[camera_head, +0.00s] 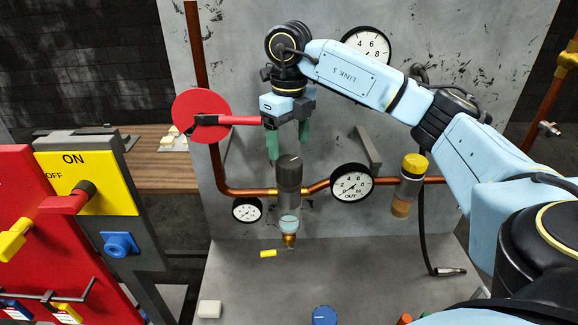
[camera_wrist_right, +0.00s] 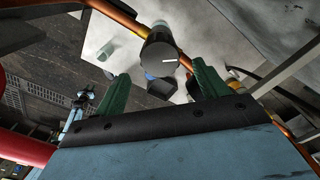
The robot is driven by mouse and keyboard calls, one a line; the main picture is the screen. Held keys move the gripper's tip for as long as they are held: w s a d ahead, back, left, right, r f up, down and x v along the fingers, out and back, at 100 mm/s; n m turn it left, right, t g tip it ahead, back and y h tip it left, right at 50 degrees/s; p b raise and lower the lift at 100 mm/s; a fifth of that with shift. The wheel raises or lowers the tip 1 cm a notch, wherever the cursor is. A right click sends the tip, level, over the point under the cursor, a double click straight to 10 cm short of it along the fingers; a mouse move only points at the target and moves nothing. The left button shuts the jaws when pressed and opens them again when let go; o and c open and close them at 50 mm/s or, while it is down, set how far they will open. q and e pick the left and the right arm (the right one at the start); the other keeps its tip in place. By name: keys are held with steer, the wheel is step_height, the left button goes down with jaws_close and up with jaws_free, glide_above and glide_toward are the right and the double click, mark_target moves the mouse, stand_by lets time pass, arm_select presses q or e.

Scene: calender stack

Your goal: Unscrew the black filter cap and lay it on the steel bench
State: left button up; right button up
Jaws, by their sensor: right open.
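The black filter cap (camera_head: 289,176) is a dark cylinder with a light line on its top. It sits upright on the filter in the copper pipe, above a clear bowl (camera_head: 289,225). My right gripper (camera_head: 288,143) is open and empty, its green fingers pointing down just above the cap. In the right wrist view the cap (camera_wrist_right: 159,56) shows beyond and between the parted fingers (camera_wrist_right: 158,76); I see no contact. The steel bench (camera_head: 370,270) is the grey surface below. My left gripper does not show.
A red handle (camera_head: 228,120) with a red disc is close left of my gripper. Gauges (camera_head: 351,184) and a yellow-capped fitting (camera_head: 412,165) are to the right. A yellow piece (camera_head: 268,254), white block (camera_head: 209,309) and blue knob (camera_head: 325,315) are low; the bench's middle right is clear.

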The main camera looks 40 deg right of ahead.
mark_target(289, 161)
steer(key=m, duration=0.6)
steer(key=shift+m+b, duration=0.3)
steer(key=shift+f+m, duration=0.15)
steer(key=shift+m, duration=0.45)
steer(key=shift+f+b, duration=2.1)
steer(key=shift+f, duration=1.25)
steer(key=c, duration=0.8)
steer(key=shift+n, duration=1.2)
steer(key=shift+c, duration=0.5)
